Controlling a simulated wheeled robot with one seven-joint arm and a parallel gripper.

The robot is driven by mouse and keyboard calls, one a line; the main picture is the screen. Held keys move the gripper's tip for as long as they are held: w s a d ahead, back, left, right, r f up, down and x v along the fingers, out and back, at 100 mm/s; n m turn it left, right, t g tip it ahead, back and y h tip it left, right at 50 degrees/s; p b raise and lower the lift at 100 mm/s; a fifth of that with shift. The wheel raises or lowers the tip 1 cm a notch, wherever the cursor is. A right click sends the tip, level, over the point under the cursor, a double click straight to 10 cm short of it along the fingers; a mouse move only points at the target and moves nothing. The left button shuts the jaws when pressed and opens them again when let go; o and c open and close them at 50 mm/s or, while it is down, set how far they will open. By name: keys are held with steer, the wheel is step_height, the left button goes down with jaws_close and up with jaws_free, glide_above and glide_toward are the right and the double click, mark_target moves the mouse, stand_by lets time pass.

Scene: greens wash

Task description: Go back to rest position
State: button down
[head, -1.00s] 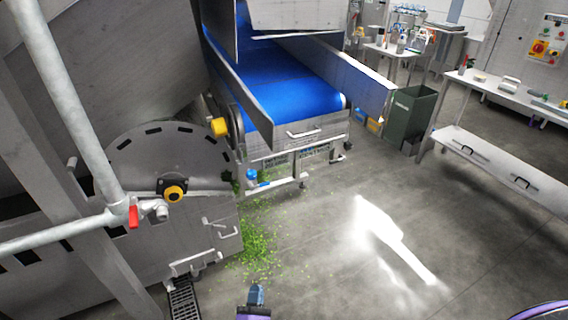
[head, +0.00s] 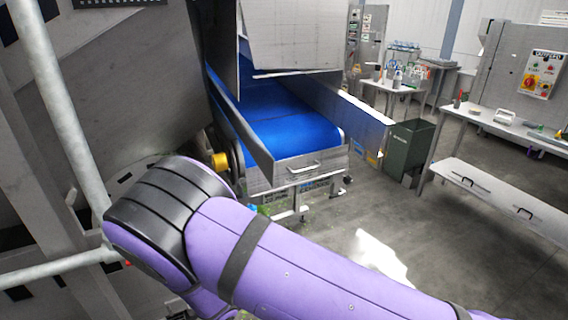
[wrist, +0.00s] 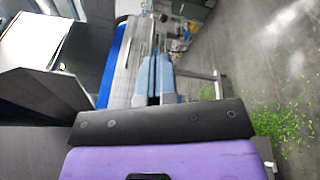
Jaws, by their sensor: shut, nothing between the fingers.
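My gripper (wrist: 154,78) shows in the wrist view, with its two blue-grey fingers side by side and shut, nothing between them. In the head view my purple and black arm crosses the lower middle, and the gripper itself is hidden. In the wrist view the fingers appear over the end of the blue conveyor (wrist: 118,55). I cannot tell how far apart they are.
The blue conveyor (head: 285,125) stands behind my arm. A large grey machine with pipe rails (head: 62,110) is on the left. Chopped greens (wrist: 270,125) lie on the floor. A green bin (head: 408,145) and a steel workbench (head: 500,128) stand right. Open floor lies between.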

steer(key=d+r+m+g+y, duration=0.35)
steer(key=d+r+g, duration=0.25)
steer(key=d+r, duration=0.55)
steer(key=d+r+m+g+y, duration=0.2)
steer(key=d+r+m+g, duration=0.55)
steer(key=r, duration=0.75)
steer(key=s+d+r+m+t+y, duration=0.1)
steer(key=s+d+r+t+y, duration=0.2)
steer(key=s+d+r, duration=0.3)
steer(key=s+d+r+t+y, duration=0.4)
steer(key=s+d+r, duration=0.3)
steer(key=s, duration=0.7)
steer(key=shift+s+r+m+y, duration=0.15)
steer(key=shift+r+m+y, duration=0.35)
steer(key=shift+r, duration=0.6)
steer(key=shift+d, duration=0.1)
